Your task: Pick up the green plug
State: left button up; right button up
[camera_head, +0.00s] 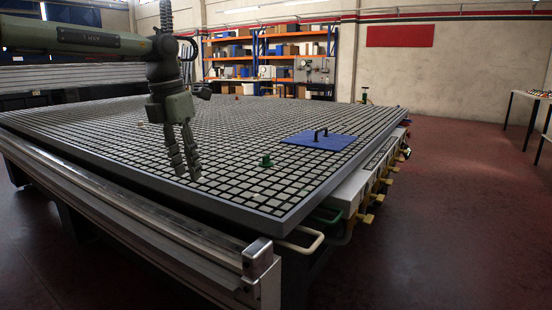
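The green plug (266,161) stands upright on the grid table (255,212), toward its right front part. My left gripper (185,172) hangs fingers-down over the table, to the left of the plug and apart from it. Its two fingers look spread a little, with nothing visible between them. The plug is in full view and nothing touches it. My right gripper is not in this view.
A blue board (320,141) with dark upright handles lies on the table to the right of the plug. Small orange pieces sit farther back. A metal rail with a raised end (258,258) runs along the front edge. The grid around the plug is clear.

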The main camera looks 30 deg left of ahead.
aim_at(266, 163)
jog(key=i, duration=1.1)
